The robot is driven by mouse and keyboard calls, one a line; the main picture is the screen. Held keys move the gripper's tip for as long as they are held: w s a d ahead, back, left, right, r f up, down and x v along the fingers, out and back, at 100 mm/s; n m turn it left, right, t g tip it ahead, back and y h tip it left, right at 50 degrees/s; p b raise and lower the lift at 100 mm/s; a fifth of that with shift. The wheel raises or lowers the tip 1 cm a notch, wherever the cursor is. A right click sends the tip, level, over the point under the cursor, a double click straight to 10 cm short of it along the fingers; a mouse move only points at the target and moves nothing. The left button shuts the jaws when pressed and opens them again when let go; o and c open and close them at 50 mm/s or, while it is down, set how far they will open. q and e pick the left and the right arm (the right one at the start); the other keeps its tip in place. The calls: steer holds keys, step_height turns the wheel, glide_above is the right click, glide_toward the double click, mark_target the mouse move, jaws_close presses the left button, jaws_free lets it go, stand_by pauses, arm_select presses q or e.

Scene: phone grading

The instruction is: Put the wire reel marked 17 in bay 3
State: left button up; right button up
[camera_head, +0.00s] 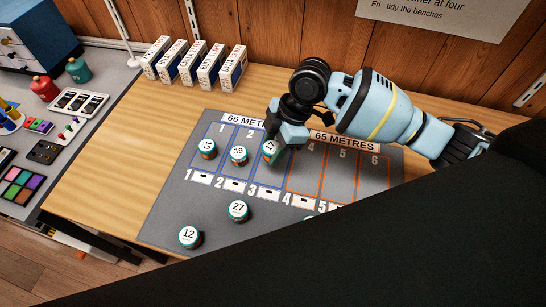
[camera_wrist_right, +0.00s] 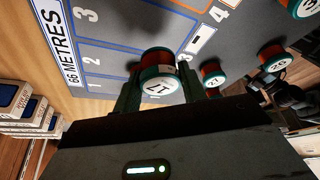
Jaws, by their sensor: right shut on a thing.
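The wire reel marked 17 (camera_head: 270,148), with a white label and teal rim, is between the fingers of my right gripper (camera_head: 281,140). In the head view it overlaps bay 3 (camera_head: 264,186); I cannot tell if it touches the mat. In the right wrist view the reel (camera_wrist_right: 157,85) shows its label toward the camera, and my right gripper (camera_wrist_right: 155,98) is shut on it. A reel (camera_head: 207,148) stands in bay 1 and the reel marked 39 (camera_head: 238,155) in bay 2. My left gripper is not in view.
Reels marked 27 (camera_head: 237,210) and 12 (camera_head: 189,237) stand on the grey mat (camera_head: 165,222) in front of the bays. Bays 4 to 6 show no reel in their visible parts. Several white boxes (camera_head: 208,67) stand at the back. A cluttered bench (camera_head: 107,62) is at left.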

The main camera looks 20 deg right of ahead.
mark_target(273, 168)
steer(key=shift+f, duration=2.65)
steer(key=o, duration=1)
steer(key=shift+f, duration=0.15)
steer(key=shift+c, duration=0.2)
steer(key=v, duration=1.2)
